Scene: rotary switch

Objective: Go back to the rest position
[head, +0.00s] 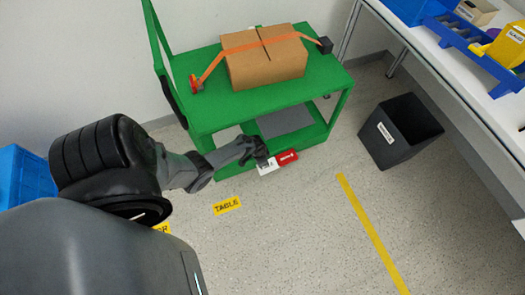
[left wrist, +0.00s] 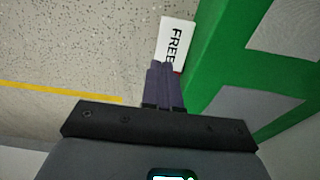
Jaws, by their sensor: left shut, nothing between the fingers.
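My left arm reaches in from the left in the head view. Its left gripper (head: 262,158) is at the lower front edge of the green cart (head: 205,115), by a red and white sign. The white half (head: 266,167) of the sign is partly behind the fingers; the red half (head: 287,157) is to its right. In the left wrist view the fingers (left wrist: 163,70) are together and empty, just in front of the white part reading FREE (left wrist: 177,40). Whether they touch it I cannot tell. My right gripper is in no view.
A cardboard box (head: 265,66) with an orange strap sits on the cart's top. A black bin (head: 400,130) stands to the right, below a white table (head: 470,75) with blue trays. A blue crate (head: 25,175) is at left. The floor in front of the cart is clear.

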